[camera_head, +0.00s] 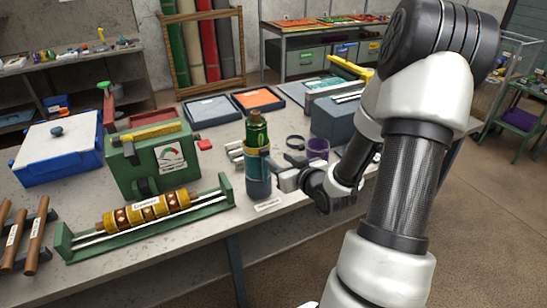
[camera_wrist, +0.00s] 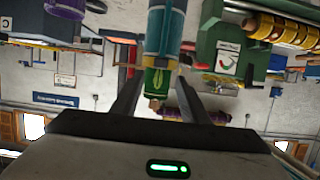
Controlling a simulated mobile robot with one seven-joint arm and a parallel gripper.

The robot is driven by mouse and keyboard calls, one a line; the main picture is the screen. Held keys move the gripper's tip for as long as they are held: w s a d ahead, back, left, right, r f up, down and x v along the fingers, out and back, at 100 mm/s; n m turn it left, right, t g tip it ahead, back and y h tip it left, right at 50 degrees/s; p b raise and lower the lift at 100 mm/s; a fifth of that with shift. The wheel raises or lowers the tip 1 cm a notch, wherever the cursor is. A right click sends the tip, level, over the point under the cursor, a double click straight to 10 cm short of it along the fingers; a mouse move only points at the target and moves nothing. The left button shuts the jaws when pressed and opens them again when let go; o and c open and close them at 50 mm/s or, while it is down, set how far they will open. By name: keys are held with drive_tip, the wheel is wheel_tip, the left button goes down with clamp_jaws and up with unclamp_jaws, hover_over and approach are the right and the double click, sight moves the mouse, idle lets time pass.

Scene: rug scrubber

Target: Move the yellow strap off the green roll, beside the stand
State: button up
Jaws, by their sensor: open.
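An upright bottle-shaped green roll (camera_head: 257,134) stands on the workbench, its lower part teal and dark. In the wrist view it appears upside down, with the green part (camera_wrist: 158,80) and brown tip pointing down. A narrow yellowish band (camera_wrist: 163,61) lies where the green meets the teal; it may be the yellow strap, but I cannot tell for sure. My gripper (camera_head: 290,180) is just right of the roll at its lower part. In the wrist view my gripper (camera_wrist: 158,84) is open, with the roll between or just beyond its fingers. I see no clear contact.
A patterned yellow-brown roll (camera_head: 146,210) lies in a green cradle (camera_head: 75,245) to the left. Behind is a green gauge box (camera_head: 150,165) with a yellow bar on top.

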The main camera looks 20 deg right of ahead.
sight(265, 153)
drive_tip(key=b+x, duration=0.2)
drive_tip(key=x, duration=0.6)
drive_tip(key=shift+w+a+f, duration=0.1)
drive_tip(key=shift+w+f, duration=0.05)
drive_tip(key=shift+f, duration=0.05)
drive_tip(key=shift+b+x, duration=0.6)
drive_tip(key=shift+x, duration=0.25)
drive_tip(key=shift+r, duration=0.15)
clamp_jaws()
